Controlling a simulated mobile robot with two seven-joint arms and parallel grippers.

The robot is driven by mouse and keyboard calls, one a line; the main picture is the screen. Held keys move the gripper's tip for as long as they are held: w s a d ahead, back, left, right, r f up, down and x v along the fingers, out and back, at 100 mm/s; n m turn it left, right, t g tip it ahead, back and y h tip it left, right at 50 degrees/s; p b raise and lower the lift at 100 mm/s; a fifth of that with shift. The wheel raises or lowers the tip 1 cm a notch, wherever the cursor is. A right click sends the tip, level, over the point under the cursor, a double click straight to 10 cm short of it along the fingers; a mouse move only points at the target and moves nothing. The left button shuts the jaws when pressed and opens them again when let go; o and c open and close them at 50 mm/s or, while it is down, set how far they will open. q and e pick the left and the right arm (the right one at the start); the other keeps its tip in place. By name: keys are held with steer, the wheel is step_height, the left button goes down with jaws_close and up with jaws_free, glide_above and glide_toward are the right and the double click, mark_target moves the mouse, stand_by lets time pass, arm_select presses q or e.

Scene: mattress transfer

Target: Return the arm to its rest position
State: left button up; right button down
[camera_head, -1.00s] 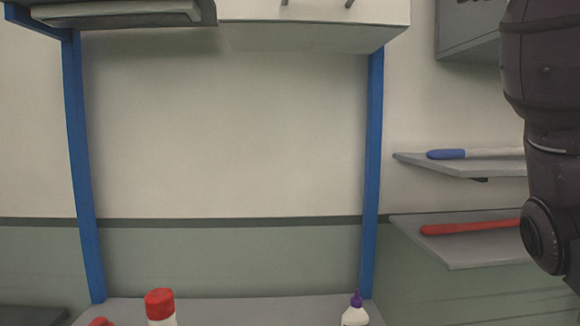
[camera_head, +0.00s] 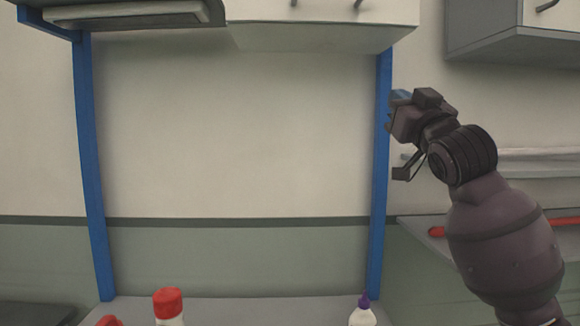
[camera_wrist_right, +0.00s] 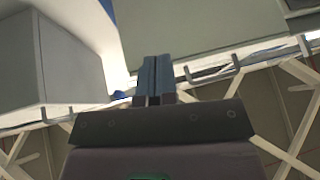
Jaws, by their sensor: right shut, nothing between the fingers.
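My right arm rises from the lower right of the head view, and its dark gripper (camera_head: 399,97) is in front of the right blue post (camera_head: 379,190). In the right wrist view the two fingers of the right gripper (camera_wrist_right: 155,62) lie side by side, shut, with nothing between them. They point up toward the underside of a cabinet. My left gripper is not in view.
A white cabinet (camera_head: 320,36) hangs above between blue posts. A grey cabinet (camera_head: 500,40) hangs at the upper right. Shelves on the right hold a red rod (camera_head: 436,232), partly behind my arm. Red-capped (camera_head: 168,302) and purple-capped (camera_head: 363,301) bottles stand on the counter (camera_head: 260,310).

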step_height(320, 180, down, 23)
steer(key=w+d+n+g+h, duration=0.1)
steer(key=w+d+n+g, duration=0.1)
steer(key=s+d+f+m+g+h, duration=0.1)
steer(key=s+f, duration=0.2)
steer(key=f, duration=0.7)
steer(key=s+d+f+g+h, duration=0.1)
steer(key=s+f, duration=0.2)
steer(key=f, duration=0.8)
steer(key=s+d+f+m+g+h, duration=0.1)
steer(key=s+d+f+m+g, duration=0.1)
steer(key=s+f, duration=1.1)
steer(key=s+d+f+m+g+h, duration=0.2)
steer(key=s+f+g, duration=0.3)
steer(key=s+f, duration=0.9)
steer(key=shift+s+f, duration=0.25)
steer(key=shift+f, duration=0.65)
